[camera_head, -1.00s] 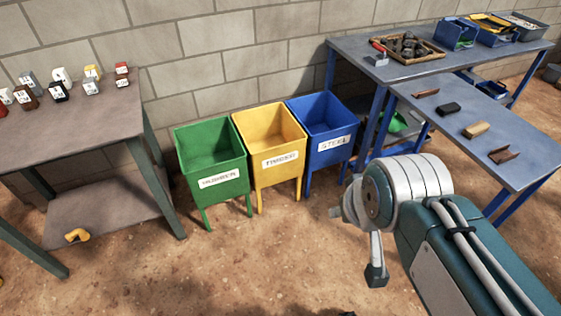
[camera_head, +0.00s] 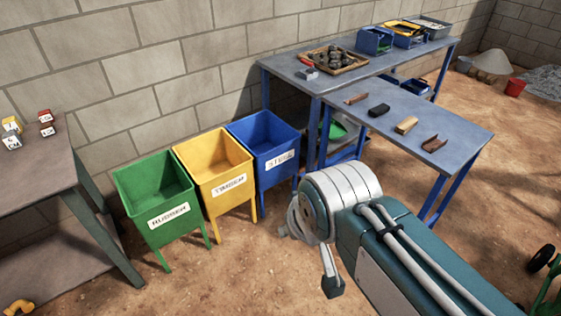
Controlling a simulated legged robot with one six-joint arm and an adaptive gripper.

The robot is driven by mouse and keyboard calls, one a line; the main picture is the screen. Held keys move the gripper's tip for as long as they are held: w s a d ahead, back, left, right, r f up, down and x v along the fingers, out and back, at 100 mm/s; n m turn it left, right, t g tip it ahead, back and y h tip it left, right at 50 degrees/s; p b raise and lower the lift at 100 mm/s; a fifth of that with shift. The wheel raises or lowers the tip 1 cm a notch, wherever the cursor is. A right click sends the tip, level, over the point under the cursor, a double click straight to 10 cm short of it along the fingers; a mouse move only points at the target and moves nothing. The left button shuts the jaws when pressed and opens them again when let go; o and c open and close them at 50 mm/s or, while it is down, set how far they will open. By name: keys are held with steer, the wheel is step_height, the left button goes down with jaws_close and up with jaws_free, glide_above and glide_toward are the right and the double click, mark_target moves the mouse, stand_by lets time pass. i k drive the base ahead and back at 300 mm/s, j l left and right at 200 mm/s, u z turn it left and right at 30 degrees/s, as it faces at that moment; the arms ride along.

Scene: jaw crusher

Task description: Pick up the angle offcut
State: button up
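A rusty brown piece with raised sides (camera_head: 434,144) lies at the right end of the row on the front blue-legged table (camera_head: 460,128); it looks like an angle or channel profile. A thinner rusty brown piece (camera_head: 357,98) lies at the left end of that row. I cannot tell for sure which is the angle offcut. Between them lie a black block (camera_head: 379,110) and a tan wooden block (camera_head: 406,125). My gripper (camera_head: 332,286) shows only as a dark-tipped finger below my folded arm, left of and well apart from the table. The rest of it is hidden, and nothing shows in it.
Green (camera_head: 150,185), yellow (camera_head: 215,163) and blue (camera_head: 265,140) bins stand left of the table, labelled rubber, timber and steel. A longer table behind holds a tray of dark lumps (camera_head: 318,58). Green wheeled equipment (camera_head: 545,275) is at lower right. Dirt floor between is clear.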

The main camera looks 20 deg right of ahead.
mark_target(352, 101)
steer(key=i+l+z, duration=0.25)
steer(key=i+l, duration=0.15)
steer(key=i, duration=0.15)
steer(key=i+l+z, duration=0.25)
steer(key=i, duration=0.3)
steer(key=i+l+z, duration=0.25)
steer(key=i, duration=0.35)
steer(key=i+z, duration=0.25)
steer(key=i, duration=0.35)
